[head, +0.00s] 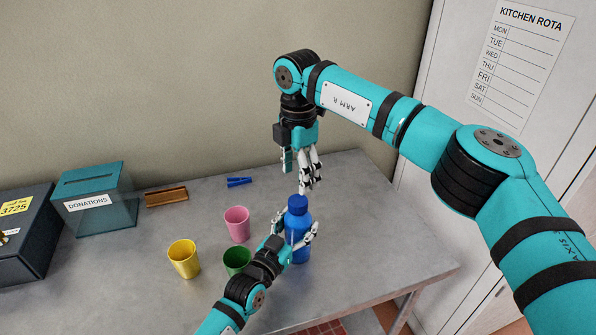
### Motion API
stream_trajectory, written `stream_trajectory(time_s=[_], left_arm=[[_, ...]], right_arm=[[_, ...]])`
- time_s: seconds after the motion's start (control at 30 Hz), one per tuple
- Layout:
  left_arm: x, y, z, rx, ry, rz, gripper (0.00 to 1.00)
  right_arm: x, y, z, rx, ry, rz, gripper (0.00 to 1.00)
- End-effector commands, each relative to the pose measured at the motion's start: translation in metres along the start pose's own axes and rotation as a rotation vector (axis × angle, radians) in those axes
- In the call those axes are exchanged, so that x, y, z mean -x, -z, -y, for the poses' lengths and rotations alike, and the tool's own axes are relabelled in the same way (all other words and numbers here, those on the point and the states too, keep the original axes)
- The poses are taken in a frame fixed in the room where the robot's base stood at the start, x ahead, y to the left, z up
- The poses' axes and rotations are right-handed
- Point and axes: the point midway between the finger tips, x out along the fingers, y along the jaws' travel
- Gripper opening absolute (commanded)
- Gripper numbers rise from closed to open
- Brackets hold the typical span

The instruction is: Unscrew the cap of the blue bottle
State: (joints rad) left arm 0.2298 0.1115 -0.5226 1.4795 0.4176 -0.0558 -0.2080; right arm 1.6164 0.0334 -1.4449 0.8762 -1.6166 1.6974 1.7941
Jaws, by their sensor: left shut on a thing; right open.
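The blue bottle (298,228) stands upright on the grey table, with its darker blue cap (298,203) on top. My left gripper (298,238) comes in from the lower left and is shut around the bottle's body, hiding part of its left side. My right gripper (306,187) points down from above. It is open and empty, with its fingertips just above the cap. I cannot tell whether the fingertips touch the cap.
Yellow (184,259), pink (237,222) and green (237,260) cups stand left of the bottle. A blue clip-like object (239,182), a brown holder (166,197), a teal donations box (95,200) and a dark box (26,237) sit farther back. The table (385,245) is clear right of the bottle.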

Motion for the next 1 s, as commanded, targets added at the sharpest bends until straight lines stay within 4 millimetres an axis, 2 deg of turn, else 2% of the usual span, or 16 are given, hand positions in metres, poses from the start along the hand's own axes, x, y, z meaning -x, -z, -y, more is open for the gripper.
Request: stream_trajectory(time_s=[0.1,0.2,0.4,0.57,1.0], left_arm=[[0.0,0.0,0.0,-0.001,0.0,0.0,0.0],[0.0,0.0,0.0,-0.001,0.0,0.0,0.0],[0.0,0.0,0.0,-0.001,0.0,0.0,0.0],[0.0,0.0,0.0,0.0,0.0,0.0,0.0],[0.0,0.0,0.0,0.0,0.0,0.0,0.0]], right_arm=[[0.0,0.0,0.0,-0.258,0.001,0.0,0.61],[0.0,0.0,0.0,-0.441,0.0,0.001,0.61],[0.0,0.0,0.0,-0.656,0.0,0.001,0.61],[-0.01,0.0,0.0,-0.701,0.002,0.0,0.61],[-0.071,0.0,0.0,-0.699,0.002,0.001,0.61]])
